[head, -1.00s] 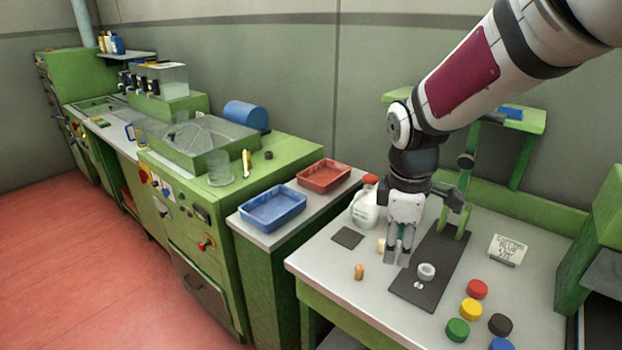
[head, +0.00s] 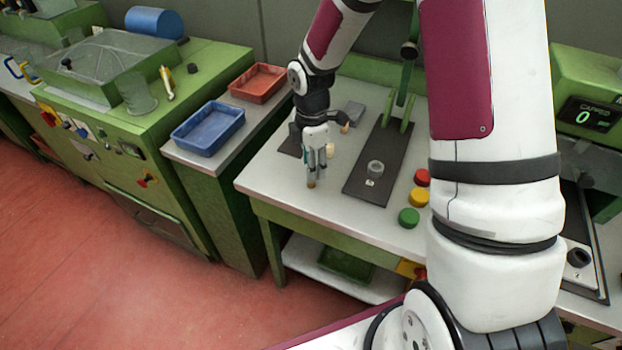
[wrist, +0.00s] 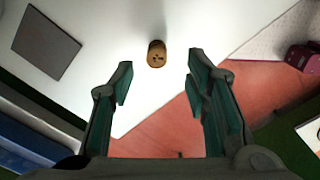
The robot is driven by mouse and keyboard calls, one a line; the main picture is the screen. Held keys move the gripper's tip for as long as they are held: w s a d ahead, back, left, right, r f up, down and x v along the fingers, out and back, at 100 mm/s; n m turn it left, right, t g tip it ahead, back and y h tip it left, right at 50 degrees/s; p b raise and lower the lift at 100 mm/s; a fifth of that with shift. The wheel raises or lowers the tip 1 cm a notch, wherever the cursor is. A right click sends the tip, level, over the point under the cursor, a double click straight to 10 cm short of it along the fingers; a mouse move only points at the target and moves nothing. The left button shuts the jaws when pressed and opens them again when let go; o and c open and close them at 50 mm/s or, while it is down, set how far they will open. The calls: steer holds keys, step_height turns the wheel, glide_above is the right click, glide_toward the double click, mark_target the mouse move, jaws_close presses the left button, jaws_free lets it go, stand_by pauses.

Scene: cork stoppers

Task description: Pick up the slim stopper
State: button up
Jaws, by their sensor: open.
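A brown cork stopper (wrist: 157,54) stands on the white table in the wrist view, ahead of and between my open fingers, untouched. In the head view the same brown stopper (head: 311,184) shows just under the fingertips of my gripper (head: 314,172), mostly hidden. My gripper points down and is empty; it also shows in the wrist view (wrist: 158,88) with its two fingers wide apart. A paler stopper (head: 330,150) stands just behind and right of the gripper. Its full shape is partly hidden.
A dark board (head: 366,193) with a grey ring (head: 375,168) lies right of the gripper. Red, yellow and green caps (head: 408,217) stand further right. A dark square mat (wrist: 45,45) lies behind. Blue (head: 208,128) and red (head: 258,82) trays stand left. The table's front edge is close.

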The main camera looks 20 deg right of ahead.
steer(key=shift+w+f+p, duration=0.15)
steer(key=shift+f+p, duration=0.2)
steer(key=shift+f, duration=2.55)
steer(key=c, duration=0.8)
